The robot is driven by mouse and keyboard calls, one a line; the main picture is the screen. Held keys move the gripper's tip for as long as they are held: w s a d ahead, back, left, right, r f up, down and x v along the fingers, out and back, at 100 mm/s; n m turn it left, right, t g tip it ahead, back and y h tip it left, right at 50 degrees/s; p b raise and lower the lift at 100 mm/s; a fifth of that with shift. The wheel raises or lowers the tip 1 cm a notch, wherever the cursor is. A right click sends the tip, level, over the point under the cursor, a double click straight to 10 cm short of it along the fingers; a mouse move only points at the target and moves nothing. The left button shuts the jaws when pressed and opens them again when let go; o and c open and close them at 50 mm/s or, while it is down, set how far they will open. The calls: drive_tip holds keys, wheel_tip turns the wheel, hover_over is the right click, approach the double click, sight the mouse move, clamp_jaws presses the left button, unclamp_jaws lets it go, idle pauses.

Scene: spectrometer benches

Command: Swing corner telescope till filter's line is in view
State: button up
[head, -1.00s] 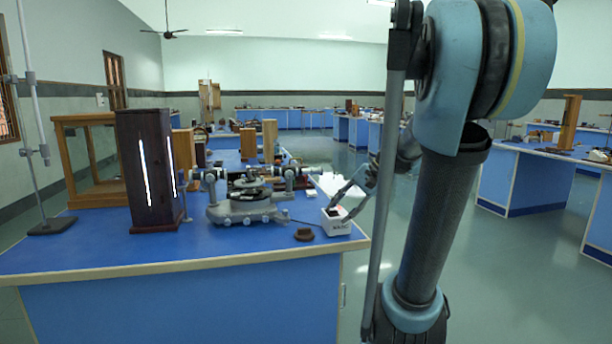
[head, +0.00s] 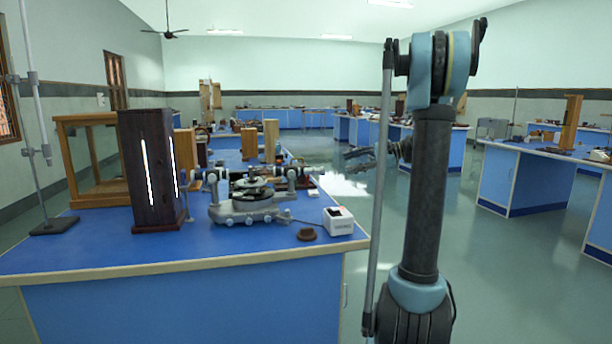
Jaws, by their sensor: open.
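The spectrometer (head: 250,208) stands on the blue bench, with a grey base and a round table on top. A telescope tube (head: 299,173) reaches to its right and another tube points left toward the lamp box. Which tube is the corner telescope I cannot tell. A dark wooden lamp box (head: 150,180) with bright vertical slits stands left of the spectrometer. A small white box (head: 338,222) with a dark patch on top sits at the bench's right end. No filter or spectral line can be made out. My gripper (head: 352,157) is open, right of the telescope, touching nothing.
A small brown round piece (head: 307,234) lies in front of the white box. A wooden-framed case (head: 92,160) and a retort stand (head: 52,226) are at the left. Open floor (head: 350,275) lies right of the bench; other benches (head: 530,180) stand farther right.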

sight(313, 171)
drive_tip(key=x, duration=1.7)
drive_tip(key=shift+a, duration=0.15)
clamp_jaws()
